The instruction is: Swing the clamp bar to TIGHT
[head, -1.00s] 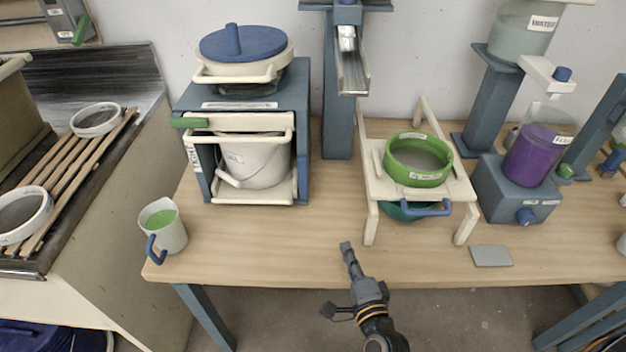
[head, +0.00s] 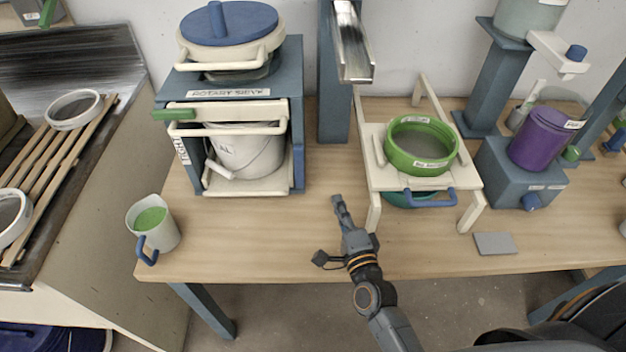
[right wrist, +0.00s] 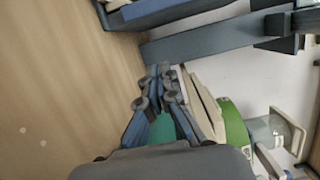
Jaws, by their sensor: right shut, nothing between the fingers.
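The rotary sieve (head: 290,75) is a blue-grey cabinet at the left back of the table, with a blue-lidded drum (head: 228,25) on top. A cream bar (head: 240,111) with a green grip (head: 174,114) at its left end lies level across the cabinet's front; it looks like the clamp bar. A label (head: 183,150) on the cabinet's left side is only partly readable. My right gripper (head: 337,203) is shut and empty over the table, to the right of the cabinet and apart from it. Its closed fingers (right wrist: 163,75) show in the right wrist view. My left gripper is not in view.
A white bucket (head: 245,153) stands inside the cabinet. A cup of green glaze (head: 165,235) stands at the table's front left. A cream stand (head: 378,180) with a green sieve (head: 420,165) is right of my gripper. The table between cabinet and stand is clear.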

